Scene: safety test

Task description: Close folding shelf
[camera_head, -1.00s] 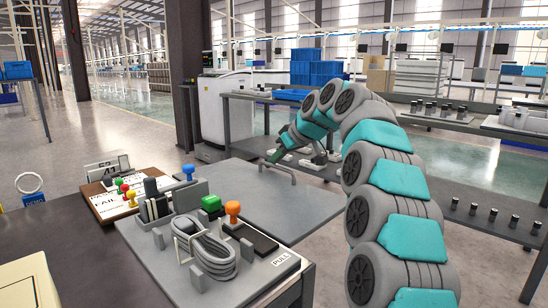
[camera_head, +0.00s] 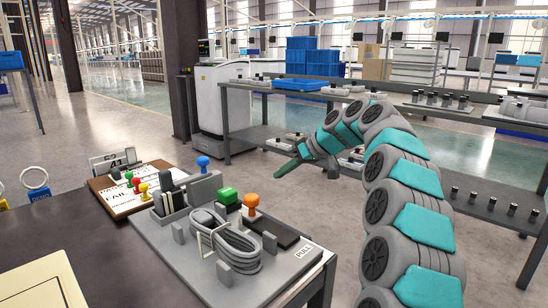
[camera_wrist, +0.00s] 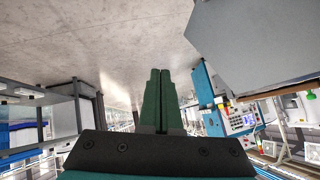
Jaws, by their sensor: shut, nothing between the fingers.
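The grey work surface (camera_head: 175,262) with the "PULL" label (camera_head: 303,251) at its right end stands at lower centre in the head view. The folding leaf with its bar handle does not show beyond that end in the head view. A flat grey panel (camera_wrist: 262,40) fills the upper right of the wrist view; I cannot tell whether it is the leaf. My gripper (camera_head: 281,174) is out over the floor, beyond the far right side of the work surface and apart from it. In the wrist view its green fingers (camera_wrist: 160,73) are together and empty.
On the work surface are a coiled grey cable (camera_head: 230,245), a green stamp (camera_head: 228,196) and an orange stamp (camera_head: 251,203). A dark shelf rack (camera_head: 245,138) stands behind my arm. Open floor lies between.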

